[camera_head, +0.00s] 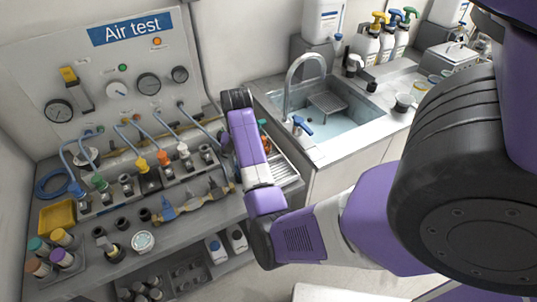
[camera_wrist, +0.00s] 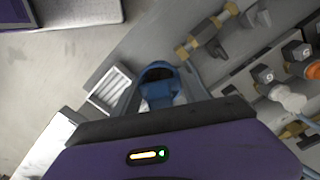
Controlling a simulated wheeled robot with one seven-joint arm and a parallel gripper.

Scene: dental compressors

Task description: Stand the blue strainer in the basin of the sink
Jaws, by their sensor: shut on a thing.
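The blue strainer (camera_wrist: 158,88) sits between the two fingers of my gripper (camera_wrist: 160,80) in the wrist view. It has a dark opening at its far end, and my gripper is shut on it. In the head view my purple arm hides the gripper and the strainer. The sink (camera_head: 350,137) stands right of the arm at the back. Its basin (camera_head: 340,122) is pale blue inside, with a grey perforated shelf at its back. The gripper is over the bench area left of the sink, apart from the basin.
Valves and fittings (camera_head: 150,180) crowd the bench at left.

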